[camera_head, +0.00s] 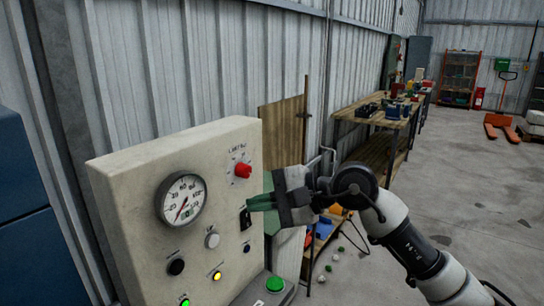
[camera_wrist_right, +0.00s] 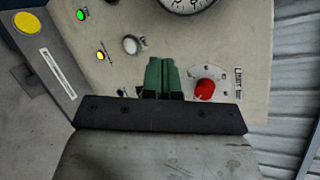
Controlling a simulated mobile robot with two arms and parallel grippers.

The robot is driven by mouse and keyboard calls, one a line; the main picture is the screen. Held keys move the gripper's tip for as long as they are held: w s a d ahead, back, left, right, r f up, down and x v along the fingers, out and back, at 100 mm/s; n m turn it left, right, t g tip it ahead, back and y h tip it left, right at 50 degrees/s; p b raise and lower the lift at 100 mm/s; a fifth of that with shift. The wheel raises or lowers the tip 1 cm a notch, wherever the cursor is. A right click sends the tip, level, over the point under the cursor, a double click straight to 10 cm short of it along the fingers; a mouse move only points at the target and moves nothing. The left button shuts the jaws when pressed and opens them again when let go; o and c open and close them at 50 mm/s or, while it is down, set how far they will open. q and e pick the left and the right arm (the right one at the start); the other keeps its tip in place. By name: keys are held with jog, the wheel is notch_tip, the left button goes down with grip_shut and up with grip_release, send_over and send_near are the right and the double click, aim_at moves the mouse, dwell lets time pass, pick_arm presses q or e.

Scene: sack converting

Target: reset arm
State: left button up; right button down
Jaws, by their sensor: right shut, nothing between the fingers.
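My right gripper (camera_head: 254,203) is in front of the right part of a beige control panel (camera_head: 130,170). Its green fingers are together with nothing between them, and their tips are close to a black switch (camera_head: 245,218); I cannot tell whether they touch it. The fingers also show in the right wrist view (camera_wrist_right: 160,70), pointing at the panel between a white knob (camera_wrist_right: 132,44) and a red knob (camera_wrist_right: 205,88). In the head view the red knob (camera_head: 243,170) is above the fingers. My left gripper is not in view.
The panel carries a round gauge (camera_head: 182,199), a black button (camera_head: 176,267) and lit yellow (camera_head: 216,275) and green lamps. A green button (camera_head: 275,284) sits below. A workbench (camera_head: 385,118) lines the corrugated wall. The concrete floor (camera_head: 440,190) at right is mostly open, with small pieces near the bench.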

jog(key=s+d+f+n+t+h, duration=0.15)
jog(key=d+n+t, duration=0.35)
jog(key=n, duration=0.6)
jog(key=d+f+n+t+h, duration=0.3)
jog(key=n+t, duration=0.5)
jog(key=n, duration=0.2)
jog(key=s+d+f+n+t+h, duration=0.15)
jog(key=d+n+t, duration=0.35)
jog(key=n, duration=0.6)
jog(key=s+d+f+m+g+h, duration=0.3)
jog(key=d+f+m+h, duration=0.1)
jog(key=f+m, duration=0.35)
jog(key=s+d+f+m+g+h, duration=0.25)
jog(key=f+m+h, duration=0.3)
jog(key=f, duration=0.35)
jog(key=s+d+f+m+g+y, duration=0.1)
jog(key=s+f+m+g, duration=0.3)
jog(key=s+f+g, duration=0.45)
jog(key=s+d+f+m+g+y, duration=0.1)
jog(key=s+f+m+g, duration=0.35)
jog(key=s, duration=0.75)
notch_tip(320, 180, down, 28)
jog(key=s, duration=0.2)
jog(key=s+d+f+n+g, duration=0.1)
jog(key=s+d+f, duration=0.1)
jog(key=s+f, duration=1.2)
jog(key=shift+s+d+f+g, duration=0.2)
jog(key=shift+s+d+g, duration=0.15)
jog(key=shift+s, duration=0.1)
